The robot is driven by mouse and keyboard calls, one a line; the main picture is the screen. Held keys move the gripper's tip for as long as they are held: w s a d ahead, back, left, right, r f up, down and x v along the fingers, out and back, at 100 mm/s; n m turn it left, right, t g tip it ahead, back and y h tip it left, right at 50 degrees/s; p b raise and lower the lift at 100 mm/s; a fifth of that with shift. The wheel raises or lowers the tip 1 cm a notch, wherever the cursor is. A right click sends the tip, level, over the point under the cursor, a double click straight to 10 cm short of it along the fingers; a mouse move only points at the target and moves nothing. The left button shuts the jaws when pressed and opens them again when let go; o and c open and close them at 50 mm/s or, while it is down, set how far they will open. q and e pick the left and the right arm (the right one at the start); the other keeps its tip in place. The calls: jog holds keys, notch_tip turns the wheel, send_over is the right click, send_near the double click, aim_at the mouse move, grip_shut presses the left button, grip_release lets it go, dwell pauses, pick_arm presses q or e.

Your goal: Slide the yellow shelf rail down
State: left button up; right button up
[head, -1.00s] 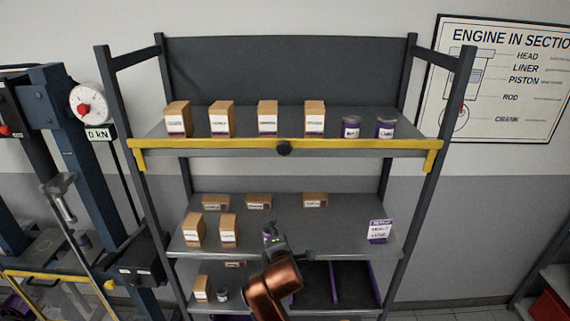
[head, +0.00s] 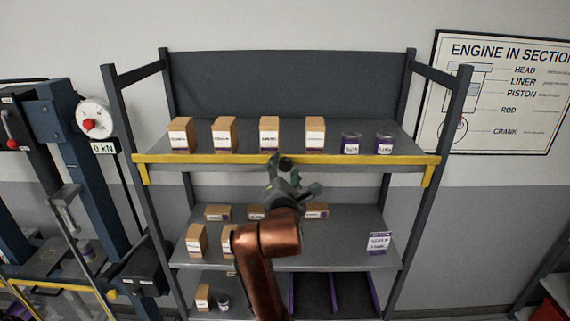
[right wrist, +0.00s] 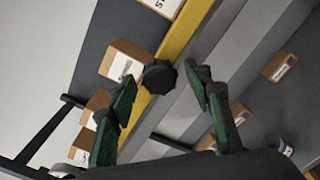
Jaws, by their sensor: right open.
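The yellow shelf rail (head: 375,160) runs across the front edge of the top shelf, with a short bent-down end at each side. A dark round knob (head: 286,163) sits at its middle. My right gripper (head: 296,181) is open just below and in front of the knob, and partly covers it in the head view. In the right wrist view the rail (right wrist: 178,42) runs diagonally, and the knob (right wrist: 160,77) shows between and beyond the two open fingertips (right wrist: 163,75). I cannot tell whether either finger touches it. My left gripper is not in view.
Several cardboard boxes (head: 225,134) and two small cans (head: 384,144) stand on the top shelf behind the rail. Boxes and a purple-white pack (head: 379,243) stand on the middle shelf. A press with a dial (head: 95,119) is at the left.

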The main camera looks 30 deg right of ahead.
jog(key=shift+w+d, duration=0.35)
jog(key=shift+w, duration=0.3)
jog(key=shift+c, duration=0.5)
grip_shut()
